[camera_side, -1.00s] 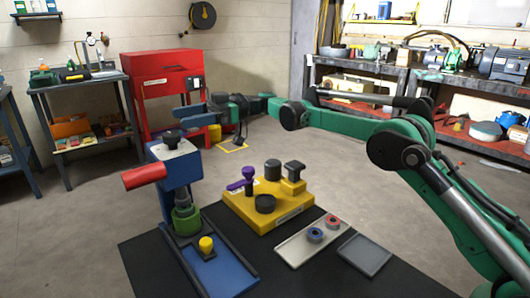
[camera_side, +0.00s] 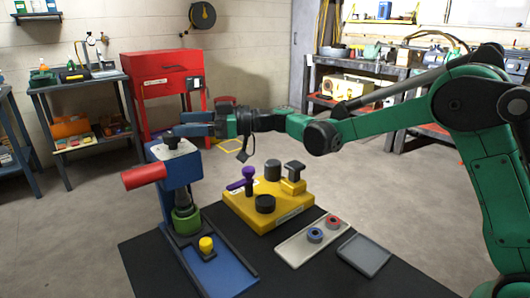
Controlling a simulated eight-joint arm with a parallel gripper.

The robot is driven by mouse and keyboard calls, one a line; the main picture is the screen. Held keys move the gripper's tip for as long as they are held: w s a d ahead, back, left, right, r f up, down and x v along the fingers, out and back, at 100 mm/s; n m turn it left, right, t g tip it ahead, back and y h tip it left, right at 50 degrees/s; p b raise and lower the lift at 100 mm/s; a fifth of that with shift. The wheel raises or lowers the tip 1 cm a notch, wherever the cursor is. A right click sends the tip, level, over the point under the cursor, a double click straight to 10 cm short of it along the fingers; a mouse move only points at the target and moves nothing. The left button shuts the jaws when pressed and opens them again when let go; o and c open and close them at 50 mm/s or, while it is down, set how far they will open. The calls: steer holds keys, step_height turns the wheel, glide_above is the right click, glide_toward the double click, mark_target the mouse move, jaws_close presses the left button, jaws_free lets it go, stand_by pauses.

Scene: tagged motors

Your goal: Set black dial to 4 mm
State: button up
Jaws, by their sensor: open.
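The black dial (camera_side: 172,140) sits on the light grey top plate of the blue machine (camera_side: 182,171). Its scale marks are too small to read. My gripper (camera_side: 184,124) is open and empty, its fingers pointing left. It appears near the dial, a little above and right of it in the picture. I cannot tell the distance in depth, and no contact shows.
A red cylinder (camera_side: 144,174) juts left from the machine, above a green collar (camera_side: 186,221) and yellow knob (camera_side: 206,244). A yellow base (camera_side: 240,211) carries a purple handle (camera_side: 248,174) and black parts. A beige tray (camera_side: 291,249) holds two rings; a grey tray (camera_side: 364,256) is empty.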

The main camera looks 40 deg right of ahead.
mark_target(164, 149)
step_height(164, 149, down, 2)
steer(key=shift+x, duration=2.85)
steer(key=shift+f, duration=0.1)
jaws_close()
